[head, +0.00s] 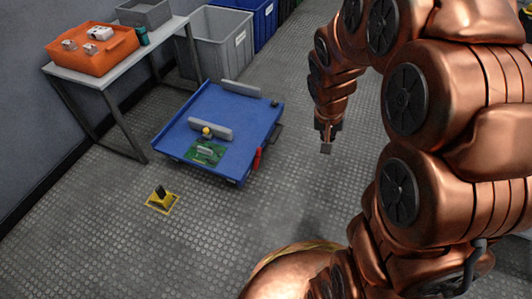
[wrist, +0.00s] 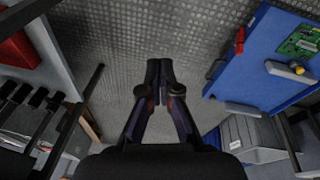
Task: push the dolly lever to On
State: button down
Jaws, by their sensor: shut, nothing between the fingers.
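The blue dolly (head: 240,124) stands on the floor at the centre of the head view and at the right of the wrist view (wrist: 262,62). Its red lever (head: 257,159) is on the near right edge; the lever also shows in the wrist view (wrist: 239,40). Which position the lever marks is too small to read. My gripper (head: 326,148) is shut and empty, to the right of the dolly in the head view and apart from the lever. Its closed fingers (wrist: 159,75) point over bare floor in the wrist view.
On the dolly lie a green circuit board (head: 205,152) and grey bars (head: 210,128). A yellow floor fixture (head: 162,199) stands at left. A table with an orange tray (head: 92,50) and grey bins (head: 222,40) are behind. Floor right of the dolly is clear.

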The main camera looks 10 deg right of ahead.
aim_at(258, 159)
jog(key=w+d+f+m+t+y, duration=0.15)
jog(key=w+d+f+t, duration=0.25)
jog(key=w+f, duration=0.75)
jog(key=w+d+f+m+t+y, duration=0.1)
jog(key=w+d+f+m+t, duration=0.45)
jog(key=w, duration=1.05)
jog(key=w+a+f+y, duration=0.1)
jog(key=a+f+y, duration=0.15)
jog(key=f, duration=0.45)
jog(key=w+a+f+y, duration=0.1)
jog(key=a+f+y, duration=0.15)
jog(key=f, duration=0.45)
jog(key=s+a+f+m+t+y, duration=0.2)
jog(key=s+a+f+m+y, duration=0.2)
jog(key=s+a+f, duration=0.2)
jog(key=shift+s+a+f+b, duration=0.3)
jog(key=shift+a+b, duration=0.05)
jog(key=shift+a, duration=0.25)
jog(key=shift+t+y, duration=0.25)
jog(key=b+x, duration=0.3)
jog(key=x, duration=0.7)
jog(key=shift+f, duration=0.15)
jog(key=shift+s+a+r+b, duration=0.45)
jog(key=shift+s+a+r, duration=0.05)
jog(key=shift+s, duration=0.2)
jog(key=shift+s+a+r+b, duration=0.45)
jog(key=shift+s+r, duration=0.1)
jog(key=shift+s, duration=0.15)
